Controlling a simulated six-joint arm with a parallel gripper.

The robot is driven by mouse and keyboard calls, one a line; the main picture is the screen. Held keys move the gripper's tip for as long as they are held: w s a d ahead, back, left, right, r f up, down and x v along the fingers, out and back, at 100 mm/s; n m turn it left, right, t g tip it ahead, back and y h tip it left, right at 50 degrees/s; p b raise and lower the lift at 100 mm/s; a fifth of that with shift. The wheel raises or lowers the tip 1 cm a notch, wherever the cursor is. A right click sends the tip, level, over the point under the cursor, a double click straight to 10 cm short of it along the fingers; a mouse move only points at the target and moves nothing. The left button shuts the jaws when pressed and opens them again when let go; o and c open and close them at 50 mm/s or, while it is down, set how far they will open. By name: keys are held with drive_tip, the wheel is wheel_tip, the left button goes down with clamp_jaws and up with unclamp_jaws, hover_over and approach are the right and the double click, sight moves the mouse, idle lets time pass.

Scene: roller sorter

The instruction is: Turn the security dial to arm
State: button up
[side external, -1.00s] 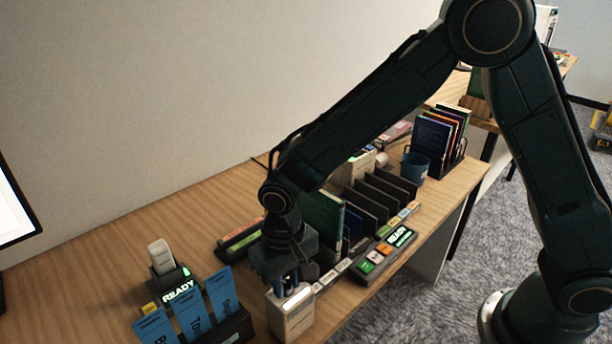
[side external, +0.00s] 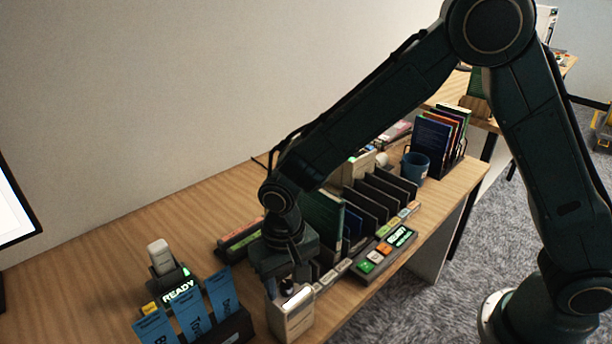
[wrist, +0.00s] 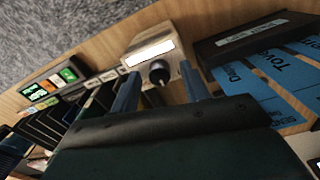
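The security dial is a black round knob (wrist: 159,72) on a beige box (wrist: 148,48) with a blank white label strip. In the side view the knob (side external: 287,287) sits at the top of the beige box (side external: 291,320), at the desk's front edge. My gripper (wrist: 160,71) is open, with one blue-grey finger to each side of the knob in the wrist view and visible gaps between. In the side view my gripper (side external: 282,284) is just above and behind the box. Its finger depth relative to the knob is unclear.
A dark holder (side external: 232,329) with blue labelled cards stands left of the box. A scanner dock reading READY (side external: 180,290) is behind it. A button panel (side external: 386,254) and dark upright dividers (side external: 370,205) are to the right. The left part of the desk is clear.

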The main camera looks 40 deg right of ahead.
sight(287, 284)
wheel_tip(287, 284, up, 14)
idle(0.9)
drive_tip(key=shift+f, duration=0.1)
drive_tip(key=s+d+r+n+t, duration=0.1)
drive_tip(key=s+d+r, duration=0.3)
drive_tip(key=d, duration=0.3)
drive_tip(key=s+d+r+t, duration=0.2)
drive_tip(key=s+d+r, duration=0.25)
drive_tip(key=d, duration=0.25)
drive_tip(key=s+d+n+t, duration=0.1)
drive_tip(key=s+d+t, duration=0.1)
drive_tip(key=s+d, duration=0.5)
drive_tip(key=s, duration=0.3)
drive_tip(key=shift+s+d+t, duration=0.2)
drive_tip(key=shift+t, duration=0.1)
